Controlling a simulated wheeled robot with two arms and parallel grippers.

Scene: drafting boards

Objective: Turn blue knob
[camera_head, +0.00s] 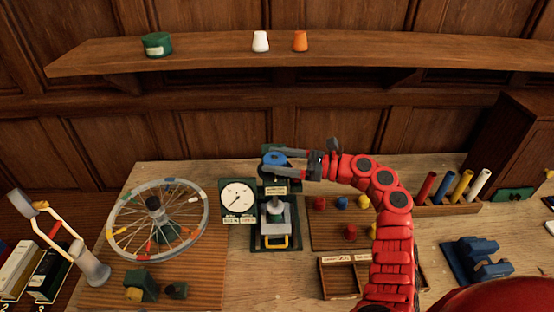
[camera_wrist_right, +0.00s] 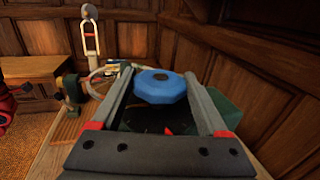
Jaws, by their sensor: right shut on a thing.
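The blue knob (camera_head: 274,159) sits on top of a dark green press-like device (camera_head: 276,187) in the middle of the bench. My right gripper (camera_head: 275,162) reaches in from the right with its fingers on either side of the knob and is shut on it. In the right wrist view, the blue knob (camera_wrist_right: 160,87) is a faceted disc with a dark centre, between the two grey fingers. A white round dial gauge (camera_head: 239,196) stands left of the device. My left gripper is not in view.
A spoked wheel (camera_head: 157,218) lies on the left. Coloured pegs sit on a board (camera_head: 325,236) right of the device, beside a wooden tray (camera_head: 340,277). A blue fixture (camera_head: 474,262) stands at the right. A wooden shelf (camera_head: 220,54) runs above the bench.

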